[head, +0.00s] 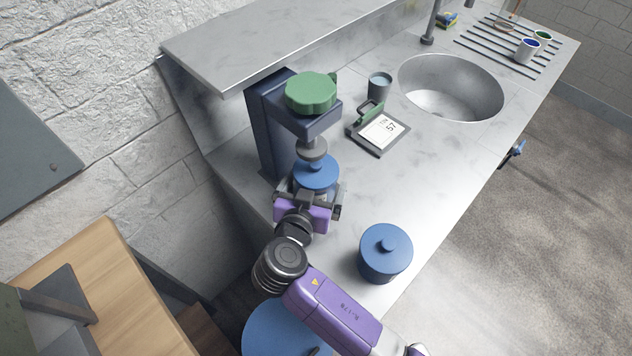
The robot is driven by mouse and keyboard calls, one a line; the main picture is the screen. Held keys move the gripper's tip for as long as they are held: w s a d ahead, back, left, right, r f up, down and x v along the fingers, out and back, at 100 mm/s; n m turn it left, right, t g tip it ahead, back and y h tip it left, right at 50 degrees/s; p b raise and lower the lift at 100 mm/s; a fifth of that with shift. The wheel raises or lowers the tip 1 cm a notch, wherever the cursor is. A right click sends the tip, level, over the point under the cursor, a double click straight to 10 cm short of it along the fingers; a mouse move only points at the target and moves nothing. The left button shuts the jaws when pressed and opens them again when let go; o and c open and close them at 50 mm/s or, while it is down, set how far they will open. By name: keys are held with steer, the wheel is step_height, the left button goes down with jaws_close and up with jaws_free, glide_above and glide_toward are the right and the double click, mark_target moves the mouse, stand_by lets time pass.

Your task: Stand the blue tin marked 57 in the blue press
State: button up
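The blue press (268,125) is a dark blue frame with a green knob (311,93) on top and a grey pressing head (312,149) below its arm. A blue lidded tin (316,171) stands upright under that head; its knob is very close to the head, and I cannot tell if they touch. My gripper (313,190) is at this tin's near side, with fingers low on either side. Whether they grip it is hidden. A second blue lidded tin (386,250) stands on the counter to the right. No number shows on either tin.
A clipboard card (382,131) marked 57 lies right of the press, by a grey-blue cup (379,86). A sink (451,88) and small paint pots (527,50) are farther back. A raised shelf (260,40) runs behind the press.

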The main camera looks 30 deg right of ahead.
steer(key=b+v, duration=0.2)
steer(key=v, duration=0.9)
steer(key=shift+s+r, duration=0.1)
steer(key=shift+s, duration=0.05)
